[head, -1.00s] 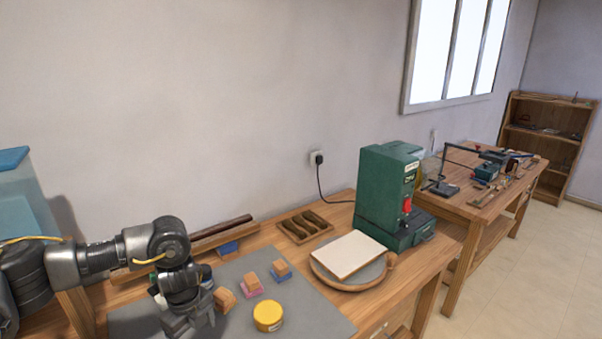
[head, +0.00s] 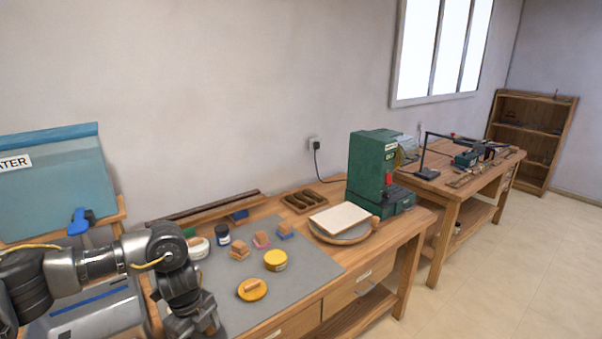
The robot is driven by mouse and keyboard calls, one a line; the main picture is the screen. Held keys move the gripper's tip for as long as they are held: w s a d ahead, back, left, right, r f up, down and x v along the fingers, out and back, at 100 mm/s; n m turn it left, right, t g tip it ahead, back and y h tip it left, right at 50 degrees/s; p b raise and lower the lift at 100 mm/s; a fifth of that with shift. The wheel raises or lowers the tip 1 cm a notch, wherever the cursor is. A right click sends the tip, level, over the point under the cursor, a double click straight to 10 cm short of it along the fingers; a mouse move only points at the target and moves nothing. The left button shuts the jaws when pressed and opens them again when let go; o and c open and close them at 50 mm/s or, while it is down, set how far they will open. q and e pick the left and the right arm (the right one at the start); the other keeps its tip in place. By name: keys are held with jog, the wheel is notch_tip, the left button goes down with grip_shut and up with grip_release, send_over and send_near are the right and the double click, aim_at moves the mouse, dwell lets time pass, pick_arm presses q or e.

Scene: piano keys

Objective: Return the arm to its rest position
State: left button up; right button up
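My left arm comes in from the lower left of the head view and bends down at the elbow. Its gripper (head: 196,326) points down at the bottom edge, in front of the bench's left front part. The fingertips are dark and partly cut off, so I cannot tell whether they are open or shut. A small brown patch shows beside them; I cannot tell whether it is held. My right arm and gripper are out of view.
A wooden bench carries a grey mat (head: 318,268), a yellow tin (head: 276,260), an orange disc (head: 246,294) with a block, several small blocks and a green machine (head: 366,172). A blue-green tank (head: 55,190) stands at left. Floor at right is clear.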

pick_arm(q)
jog(key=w+d+f+n+h, duration=0.25)
jog(key=d+f+h, duration=0.35)
jog(key=d+f, duration=0.7)
jog(key=s+d+f+n+t+h, duration=0.2)
jog(key=d+f+n+t, duration=0.2)
jog(key=f+n, duration=0.55)
jog(key=s+a+f+n+y, duration=0.2)
jog(key=s+a+f, duration=0.2)
jog(key=s+f, duration=0.35)
jog(key=s+a+f+n+y+b, duration=0.1)
jog(key=s+a+f+n, duration=0.1)
jog(key=s+a+f, duration=0.35)
jog(key=s+a+f+n+y, duration=0.25)
jog(key=s+f, duration=0.45)
jog(key=f, duration=0.4)
jog(key=s+a+f+n+g+y, duration=0.1)
jog(key=s+a+f, duration=0.1)
jog(key=s, duration=0.6)
jog(key=s+a+f+n+g+y, duration=0.1)
jog(key=s+a+f, duration=0.1)
jog(key=s, duration=0.7)
jog(key=s+a+f+n+g+y, duration=0.1)
jog(key=s+a, duration=0.3)
jog(key=s, duration=0.5)
jog(key=shift+a+f, duration=0.2)
jog(key=shift+f, duration=0.5)
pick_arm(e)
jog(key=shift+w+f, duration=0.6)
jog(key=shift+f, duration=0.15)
